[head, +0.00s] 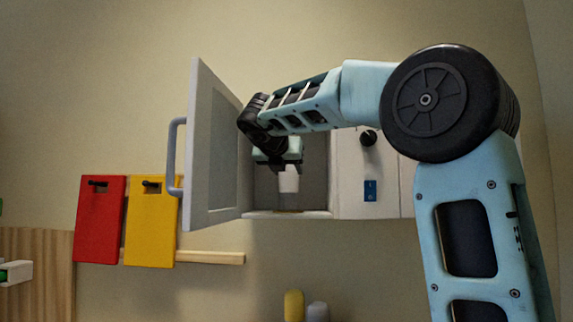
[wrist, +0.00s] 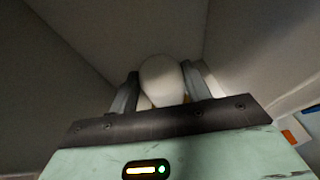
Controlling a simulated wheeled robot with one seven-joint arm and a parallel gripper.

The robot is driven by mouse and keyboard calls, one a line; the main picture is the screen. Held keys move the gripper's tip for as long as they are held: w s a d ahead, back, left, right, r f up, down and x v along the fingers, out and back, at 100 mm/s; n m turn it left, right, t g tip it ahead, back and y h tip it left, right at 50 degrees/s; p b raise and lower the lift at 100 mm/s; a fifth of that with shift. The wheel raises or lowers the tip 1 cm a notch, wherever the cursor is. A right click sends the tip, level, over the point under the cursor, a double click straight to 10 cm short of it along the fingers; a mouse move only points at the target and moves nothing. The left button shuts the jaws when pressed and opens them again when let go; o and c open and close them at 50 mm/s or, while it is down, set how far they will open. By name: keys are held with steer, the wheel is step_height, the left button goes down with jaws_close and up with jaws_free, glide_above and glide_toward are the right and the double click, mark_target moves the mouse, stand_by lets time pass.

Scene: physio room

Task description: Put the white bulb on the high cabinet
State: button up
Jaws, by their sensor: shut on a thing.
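The white bulb (wrist: 162,80) sits between the two grey fingers of my gripper (wrist: 160,73) in the wrist view, with a trace of yellow at its near end. My gripper is shut on it. In the head view my gripper (head: 288,185) points down inside the open high cabinet (head: 316,180), just above its floor. A pale part shows there under the gripper's body, but bulb and fingers are hard to tell apart. I cannot tell whether the bulb touches the cabinet floor.
The cabinet door (head: 215,150) stands open on the left, close to my wrist. White cabinet fronts (head: 350,190) with a dark knob and blue switch are on the right. A red board (head: 100,225) and a yellow board (head: 150,225) hang at lower left. Yellow and grey rounded tops show below.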

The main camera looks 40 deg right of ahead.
steer(key=shift+f, duration=0.2)
steer(key=o, duration=1.5)
steer(key=shift+c, duration=0.2)
steer(key=shift+r, duration=0.2)
steer(key=shift+s+a+b, duration=0.1)
steer(key=shift+a+b, duration=0.15)
steer(key=shift+b, duration=0.05)
steer(key=b+v, duration=0.4)
steer(key=v, duration=0.7)
steer(key=shift+s+a, duration=0.15)
steer(key=shift+s, duration=0.05)
